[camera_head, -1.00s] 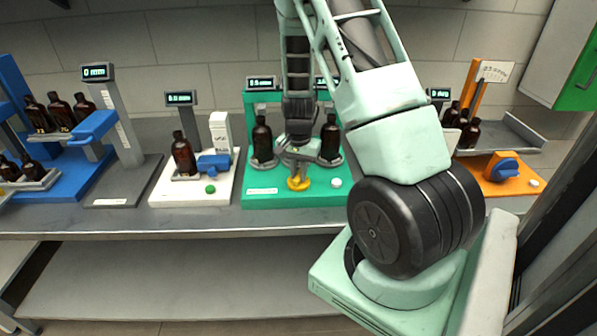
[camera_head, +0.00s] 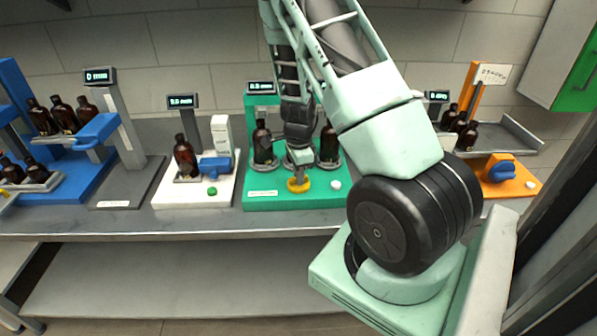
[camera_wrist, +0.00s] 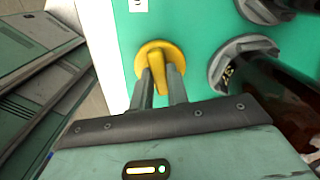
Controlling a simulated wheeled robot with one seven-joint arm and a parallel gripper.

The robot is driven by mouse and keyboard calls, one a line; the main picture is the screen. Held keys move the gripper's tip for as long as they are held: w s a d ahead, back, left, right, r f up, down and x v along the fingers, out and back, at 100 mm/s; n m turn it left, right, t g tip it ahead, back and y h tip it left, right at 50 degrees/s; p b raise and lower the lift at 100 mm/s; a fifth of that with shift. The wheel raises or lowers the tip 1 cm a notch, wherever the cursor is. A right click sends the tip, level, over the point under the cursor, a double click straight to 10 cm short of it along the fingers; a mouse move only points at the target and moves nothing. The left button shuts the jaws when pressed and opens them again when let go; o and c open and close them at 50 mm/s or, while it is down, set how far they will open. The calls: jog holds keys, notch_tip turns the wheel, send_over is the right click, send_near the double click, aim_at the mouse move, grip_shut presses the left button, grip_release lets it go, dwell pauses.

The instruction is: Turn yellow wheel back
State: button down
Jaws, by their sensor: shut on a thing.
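The yellow wheel (camera_head: 299,185) sits on the front part of the green station (camera_head: 262,200), low and in the middle. In the wrist view the wheel (camera_wrist: 148,55) is a round yellow disc with a raised bar across it. My gripper (camera_wrist: 164,78) reaches the wheel with one finger on each side of the bar and is shut on it. In the head view my gripper (camera_head: 299,176) points down onto the wheel, and my wrist hides part of the station behind it. The bar lies tilted slightly in the wrist view.
Amber bottles (camera_head: 262,143) stand in grey holders on the green station, close behind the wheel. A white button (camera_head: 335,184) is just right of the wheel. A white station (camera_head: 170,193) stands to the left and an orange one (camera_head: 520,187) to the right.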

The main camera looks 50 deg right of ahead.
jog(key=shift+r+m+p, duration=0.1)
jog(key=shift+m+p, duration=0.35)
jog(key=shift+m, duration=1.15)
jog(key=c, duration=1.4)
grip_release()
jog(key=shift+o, duration=0.2)
notch_tip(320, 180, up, 17)
jog(key=shift+r, duration=0.15)
jog(key=shift+a, duration=0.1)
